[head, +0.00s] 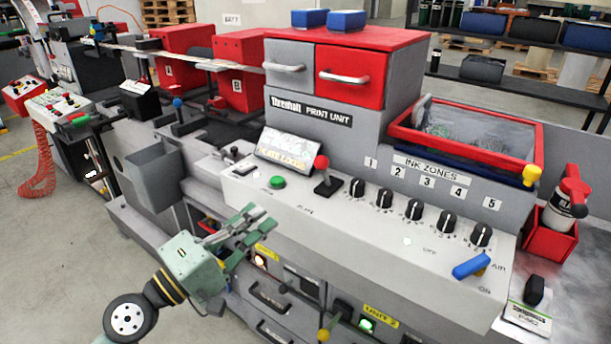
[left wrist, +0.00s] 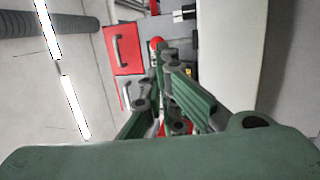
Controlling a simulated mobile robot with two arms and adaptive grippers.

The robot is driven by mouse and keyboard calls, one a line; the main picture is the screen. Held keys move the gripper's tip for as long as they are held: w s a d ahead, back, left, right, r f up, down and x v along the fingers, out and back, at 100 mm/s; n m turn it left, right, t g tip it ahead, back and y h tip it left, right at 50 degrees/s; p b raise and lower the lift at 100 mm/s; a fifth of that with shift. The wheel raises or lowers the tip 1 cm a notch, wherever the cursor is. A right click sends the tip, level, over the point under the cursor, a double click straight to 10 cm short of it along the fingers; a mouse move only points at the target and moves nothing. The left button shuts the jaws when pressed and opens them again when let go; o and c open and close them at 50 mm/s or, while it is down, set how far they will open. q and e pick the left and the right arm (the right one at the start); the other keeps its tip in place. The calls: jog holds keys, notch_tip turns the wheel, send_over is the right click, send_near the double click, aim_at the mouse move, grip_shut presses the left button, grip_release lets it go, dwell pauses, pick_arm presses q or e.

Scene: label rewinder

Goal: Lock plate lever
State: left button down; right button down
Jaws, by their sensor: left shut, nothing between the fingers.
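No lever in view has a label I can read as the plate lever. A red-knobbed lever (head: 321,163) stands upright on the front console, right of the green button (head: 277,182). A lever with a blue ball (head: 177,104) stands further left on the machine. A yellow-knobbed lever (head: 324,334) shows low, at the bottom edge. My left gripper (head: 262,214) is shut and empty in front of the console, below the green button. In the left wrist view its fingers (left wrist: 165,62) point at the machine, apart from the red drawer (left wrist: 124,48). My right gripper is out of view.
The console carries several black ink knobs (head: 414,209) and a blue air handle (head: 470,265). An ink tray (head: 465,172) and a red bottle holder (head: 549,235) are at the right. Drawers and lit buttons are below the console. Floor at lower left (head: 60,260) is clear.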

pick_arm(q)
jog(key=p, duration=0.5)
send_near(326, 172)
jog(key=w+d+r, duration=0.2)
jog(key=r, duration=0.1)
jog(key=shift+w+r, duration=0.15)
jog(key=shift+w, duration=0.1)
jog(key=shift+w+d, duration=0.45)
jog(key=shift+w, duration=0.05)
